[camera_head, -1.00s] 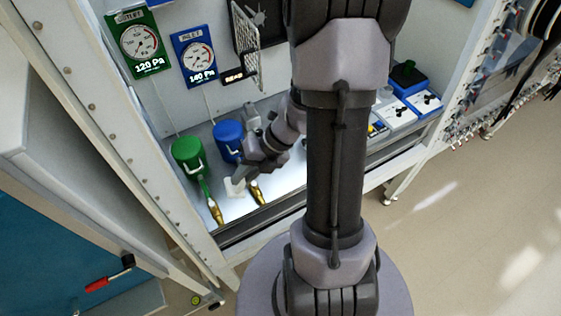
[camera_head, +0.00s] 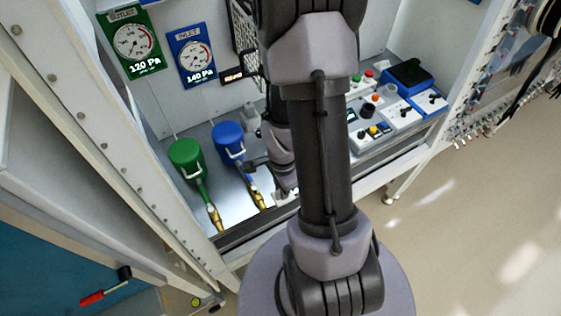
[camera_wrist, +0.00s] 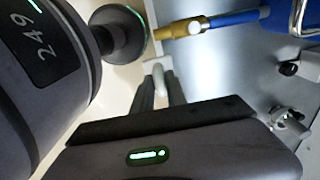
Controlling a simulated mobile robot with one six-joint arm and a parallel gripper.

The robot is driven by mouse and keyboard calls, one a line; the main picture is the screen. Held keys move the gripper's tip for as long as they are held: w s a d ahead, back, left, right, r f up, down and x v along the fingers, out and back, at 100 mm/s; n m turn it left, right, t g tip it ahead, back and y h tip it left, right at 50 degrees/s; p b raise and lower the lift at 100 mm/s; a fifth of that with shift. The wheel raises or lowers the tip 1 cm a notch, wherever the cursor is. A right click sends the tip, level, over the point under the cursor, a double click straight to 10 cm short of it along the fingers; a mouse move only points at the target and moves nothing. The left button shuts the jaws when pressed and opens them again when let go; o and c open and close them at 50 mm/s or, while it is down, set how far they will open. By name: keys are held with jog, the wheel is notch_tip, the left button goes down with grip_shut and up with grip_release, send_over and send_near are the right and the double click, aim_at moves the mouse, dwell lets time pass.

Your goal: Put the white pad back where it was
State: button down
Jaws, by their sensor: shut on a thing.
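The white pad (camera_wrist: 157,68) shows in the wrist view as a small pale piece at the fingertips. My gripper (camera_wrist: 160,86) is shut on it, with a dark finger on each side. Its tip lies close to a brass nozzle (camera_wrist: 184,28) on a blue hose in that picture; I cannot tell the height between them. In the head view my forearm hides most of the gripper and I cannot make out the pad clearly.
A green canister (camera_head: 185,153) and a blue canister (camera_head: 228,138) with brass-tipped hoses stand on the bench at left. White control boxes (camera_head: 397,113) stand at right. Green (camera_head: 134,42) and blue gauges (camera_head: 190,57) hang on the back wall. Bare bench lies between the hoses.

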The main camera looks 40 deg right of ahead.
jog(key=w+d, duration=0.3)
jog(key=w+d+f, duration=0.1)
jog(key=w+d, duration=0.1)
jog(key=w, duration=0.2)
jog(key=w+d, duration=0.3)
jog(key=shift+w+d+f+p, duration=0.15)
jog(key=shift+d+p, duration=0.2)
jog(key=shift+w+d+f+b, duration=0.1)
jog(key=shift+f+b, duration=0.3)
jog(key=shift+f, duration=1.5)
jog(key=c, duration=1.3)
grip_release()
jog(key=shift+c, duration=0.2)
